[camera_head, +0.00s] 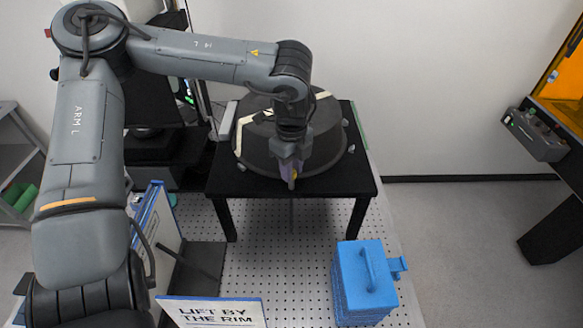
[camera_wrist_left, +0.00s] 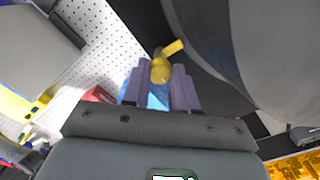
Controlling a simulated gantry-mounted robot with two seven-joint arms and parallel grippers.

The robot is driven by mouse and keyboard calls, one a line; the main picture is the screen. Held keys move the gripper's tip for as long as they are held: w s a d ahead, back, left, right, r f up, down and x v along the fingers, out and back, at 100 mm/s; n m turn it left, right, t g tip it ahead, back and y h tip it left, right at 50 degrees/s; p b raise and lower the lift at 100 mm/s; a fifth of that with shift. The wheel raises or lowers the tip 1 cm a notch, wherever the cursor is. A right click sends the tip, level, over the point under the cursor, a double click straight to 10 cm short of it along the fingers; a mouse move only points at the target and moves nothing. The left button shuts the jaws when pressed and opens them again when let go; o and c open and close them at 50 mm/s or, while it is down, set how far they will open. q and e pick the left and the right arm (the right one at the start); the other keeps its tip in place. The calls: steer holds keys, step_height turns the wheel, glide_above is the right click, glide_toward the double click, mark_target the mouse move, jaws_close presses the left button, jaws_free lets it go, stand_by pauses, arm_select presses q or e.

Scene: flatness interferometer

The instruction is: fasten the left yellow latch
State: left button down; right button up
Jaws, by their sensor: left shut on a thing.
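The yellow latch (camera_wrist_left: 161,70) shows in the left wrist view as a rounded knob with a short flat arm pointing up and right. It lies between the tips of the two purple fingers of my left gripper (camera_wrist_left: 160,84), which is shut on it. In the head view my left gripper (camera_head: 291,180) points down at the near side of a dark round drum (camera_head: 330,135), and the latch is mostly hidden by the fingers there. I cannot tell whether the latch is fastened. My right gripper is not in view.
The drum, with cream strips on top, sits on a black table (camera_head: 235,186). A blue block with a handle (camera_head: 365,278) stands at front right on the perforated board (camera_head: 290,262). A "LIFT BY THE RIM" sign (camera_head: 212,312) is at the front. An orange-windowed cabinet (camera_head: 565,80) stands far right.

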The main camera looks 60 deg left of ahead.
arm_select(q)
steer(key=c, duration=0.9)
jaws_free()
step_height(320, 180, up, 11)
steer(key=shift+f, duration=0.1)
